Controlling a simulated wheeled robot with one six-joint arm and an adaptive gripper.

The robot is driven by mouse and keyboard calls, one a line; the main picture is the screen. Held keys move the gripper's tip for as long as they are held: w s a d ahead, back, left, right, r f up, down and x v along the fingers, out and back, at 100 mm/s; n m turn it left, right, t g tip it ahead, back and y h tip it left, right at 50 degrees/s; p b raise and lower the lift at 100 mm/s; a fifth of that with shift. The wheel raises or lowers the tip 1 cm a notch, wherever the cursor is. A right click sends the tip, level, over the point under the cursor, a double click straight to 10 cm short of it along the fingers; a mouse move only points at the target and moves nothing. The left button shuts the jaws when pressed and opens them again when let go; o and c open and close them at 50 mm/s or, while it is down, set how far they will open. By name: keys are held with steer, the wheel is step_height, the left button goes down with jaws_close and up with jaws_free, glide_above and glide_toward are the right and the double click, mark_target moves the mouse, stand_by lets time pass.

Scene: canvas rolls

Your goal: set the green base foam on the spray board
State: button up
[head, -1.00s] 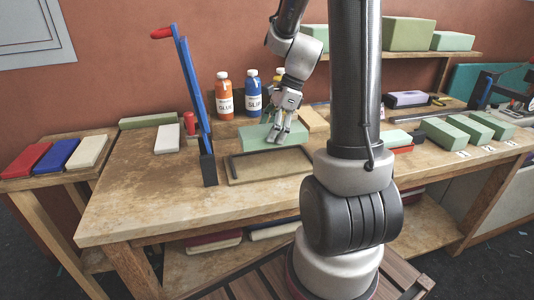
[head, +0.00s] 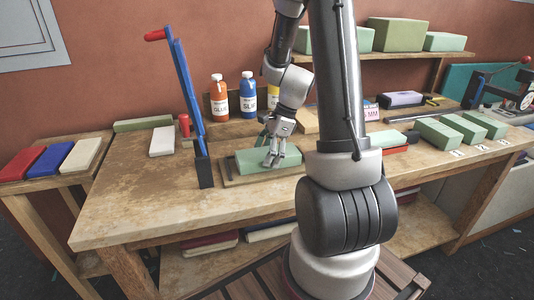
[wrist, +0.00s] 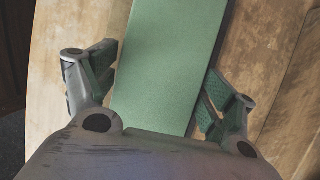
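The green base foam (head: 250,160) is a flat, light green block. It lies over the spray board (head: 228,181), a shallow brown rimmed board at the front middle of the bench. The board's left end and front edge show beside the foam; whether the foam's underside touches the board is hidden. My gripper (head: 272,160) points down over the foam's right part.
A blue upright lever tool (head: 187,95) with a red handle stands left of the board. Glue (head: 220,100) and slip (head: 248,97) bottles stand behind. Several green blocks (head: 437,132) lie at the right. The bench's front left (head: 130,205) is clear.

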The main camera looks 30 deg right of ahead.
steer(key=shift+o, duration=0.3)
steer(key=shift+r, duration=0.1)
steer(key=v, duration=1.2)
steer(key=s+a+r+n+t+h, duration=0.1)
steer(key=s+a+r+n, duration=0.3)
steer(key=s+n, duration=0.4)
steer(key=s+a+r+n+t+h, duration=0.2)
steer(key=s+a+r+n+h, duration=0.1)
steer(key=s+n, duration=0.6)
step_height(320, 180, up, 3)
steer(key=a+n, duration=0.1)
steer(key=n, duration=0.3)
steer(key=shift+f, duration=0.15)
steer(key=shift+s, duration=0.1)
